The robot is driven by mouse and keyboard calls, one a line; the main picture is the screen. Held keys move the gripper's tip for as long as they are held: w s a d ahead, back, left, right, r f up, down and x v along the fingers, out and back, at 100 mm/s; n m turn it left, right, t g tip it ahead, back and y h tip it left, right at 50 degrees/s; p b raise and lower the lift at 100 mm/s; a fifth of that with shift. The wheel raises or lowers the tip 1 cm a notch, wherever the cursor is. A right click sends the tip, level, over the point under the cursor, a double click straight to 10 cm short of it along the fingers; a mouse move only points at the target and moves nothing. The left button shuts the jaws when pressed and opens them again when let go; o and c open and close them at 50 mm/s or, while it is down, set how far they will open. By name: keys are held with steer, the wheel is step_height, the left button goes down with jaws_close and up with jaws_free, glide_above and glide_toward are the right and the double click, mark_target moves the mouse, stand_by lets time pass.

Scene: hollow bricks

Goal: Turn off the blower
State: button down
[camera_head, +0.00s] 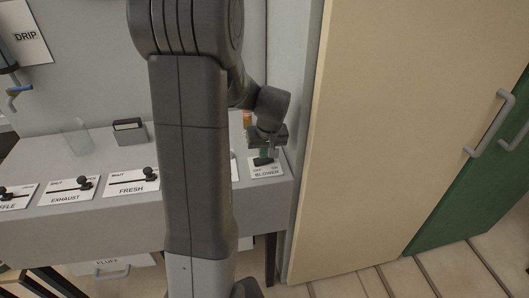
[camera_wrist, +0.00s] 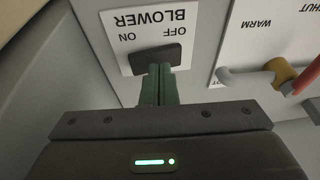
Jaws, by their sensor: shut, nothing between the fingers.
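The blower panel (camera_wrist: 125,50) is a white plate marked BLOWER, OFF and ON, upside down in the wrist view. Its black rocker switch (camera_wrist: 157,57) sits in the middle; OFF is on the right and ON on the left in that view. I cannot tell which way the rocker is set. The panel (camera_head: 266,174) also shows at the right end of the grey console in the head view, with OFF on the left. My gripper (camera_wrist: 159,74) is shut and empty, its green fingertips at the switch's edge on the OFF side. Whether they touch it is unclear.
The grey console (camera_head: 130,232) carries other slider panels, such as FRESH (camera_head: 131,188) and EXHAUST (camera_head: 66,196). A WARM panel (camera_wrist: 268,40) with a grey and yellow lever is close beside the blower panel. A tall cream door panel (camera_head: 390,120) stands right of the console.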

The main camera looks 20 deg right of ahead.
steer(key=s+a+r, duration=0.2)
steer(key=a+r, duration=0.1)
steer(key=r, duration=0.9)
steer(key=shift+a+r, duration=0.15)
steer(key=shift+a, duration=0.25)
glide_above(263, 162)
step_height(263, 162, down, 10)
steer(key=shift+r, duration=0.2)
steer(key=shift+r+b, duration=0.35)
steer(key=shift+b, duration=0.35)
steer(key=shift+v, duration=2.2)
steer(key=shift+w, duration=0.1)
